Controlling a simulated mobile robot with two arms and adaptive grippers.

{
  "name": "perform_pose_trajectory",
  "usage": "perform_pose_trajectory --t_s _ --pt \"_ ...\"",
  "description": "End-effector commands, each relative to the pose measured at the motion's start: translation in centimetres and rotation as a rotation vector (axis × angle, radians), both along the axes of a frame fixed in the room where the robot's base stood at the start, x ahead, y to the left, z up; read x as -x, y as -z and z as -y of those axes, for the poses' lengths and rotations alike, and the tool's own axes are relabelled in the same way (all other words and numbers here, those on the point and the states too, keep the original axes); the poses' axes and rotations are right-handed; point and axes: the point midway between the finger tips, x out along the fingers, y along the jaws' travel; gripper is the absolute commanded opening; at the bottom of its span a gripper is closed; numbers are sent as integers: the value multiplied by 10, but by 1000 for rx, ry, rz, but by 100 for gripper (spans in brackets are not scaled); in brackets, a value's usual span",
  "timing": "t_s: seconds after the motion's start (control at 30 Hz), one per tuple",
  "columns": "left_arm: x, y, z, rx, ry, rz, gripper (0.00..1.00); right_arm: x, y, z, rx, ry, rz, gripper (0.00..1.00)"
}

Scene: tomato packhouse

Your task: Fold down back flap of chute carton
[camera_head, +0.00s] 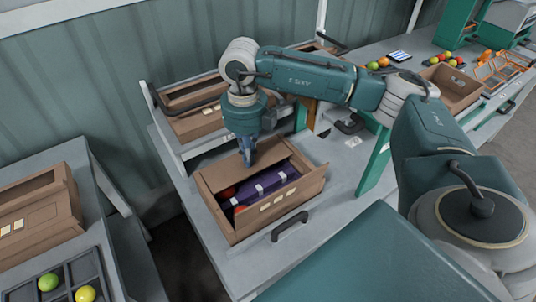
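The brown chute carton (250,224) sits on the grey worktop in the middle of the view. Its top is partly open, showing a purple item (274,182) with pale patches and some red produce at the left. A brown panel (296,162), which looks like the back flap, shows at the carton's back right edge; its exact angle is unclear. My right gripper (248,160) points down at the carton's back edge, close to or touching it. The fingertips are small and dark, so whether they are open or shut is unclear. My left gripper is out of view.
A grey worktop (345,160) holds a black handle (290,226) in front of the carton. Another brown carton (195,122) stands behind. A further carton (452,88) stands at back right.

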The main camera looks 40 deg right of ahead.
Motion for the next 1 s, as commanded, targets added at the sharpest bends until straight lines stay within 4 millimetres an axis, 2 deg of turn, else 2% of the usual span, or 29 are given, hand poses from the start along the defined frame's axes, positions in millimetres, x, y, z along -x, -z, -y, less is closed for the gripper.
perform_pose_trajectory --t_s 0.27,1.0 --pt "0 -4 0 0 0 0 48 -1 -5 0 0 0 2 0" --pt "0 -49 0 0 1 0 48 -1 -77 0 -1 0 2 0"
